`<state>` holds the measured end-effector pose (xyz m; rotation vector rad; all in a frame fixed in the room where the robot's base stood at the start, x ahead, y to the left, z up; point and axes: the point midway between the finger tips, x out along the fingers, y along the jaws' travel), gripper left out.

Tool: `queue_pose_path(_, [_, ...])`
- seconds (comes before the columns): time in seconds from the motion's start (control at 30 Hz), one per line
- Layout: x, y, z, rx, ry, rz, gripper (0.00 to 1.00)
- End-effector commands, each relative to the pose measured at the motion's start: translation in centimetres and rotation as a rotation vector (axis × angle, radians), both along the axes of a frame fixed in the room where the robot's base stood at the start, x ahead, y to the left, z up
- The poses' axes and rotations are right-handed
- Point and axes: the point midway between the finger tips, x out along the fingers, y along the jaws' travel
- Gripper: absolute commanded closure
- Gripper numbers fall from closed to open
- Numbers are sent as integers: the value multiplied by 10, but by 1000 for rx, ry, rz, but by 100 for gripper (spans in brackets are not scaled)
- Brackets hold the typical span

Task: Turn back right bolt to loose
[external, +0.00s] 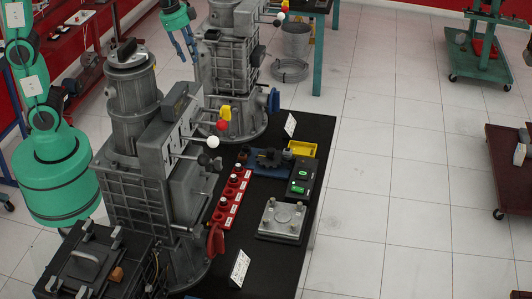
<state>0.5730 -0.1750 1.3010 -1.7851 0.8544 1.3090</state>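A grey metal plate (282,222) with bolts near its corners lies on the black workbench. The bolt at its far right corner in the picture (300,205) stands up from the plate. It is too small to tell whether it is tight or loose.
Tall grey machines (150,150) stand between my arm and the plate.

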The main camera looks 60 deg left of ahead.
Motion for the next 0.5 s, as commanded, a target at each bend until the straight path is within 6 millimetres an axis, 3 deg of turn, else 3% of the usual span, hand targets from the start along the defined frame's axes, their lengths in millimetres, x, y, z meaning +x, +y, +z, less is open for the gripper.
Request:
queue_pose_path(0.2, [38, -51, -29, 46, 30, -190, 66])
queue_pose_path(0.5, [80, -126, -77, 102, 66, -452, 66])
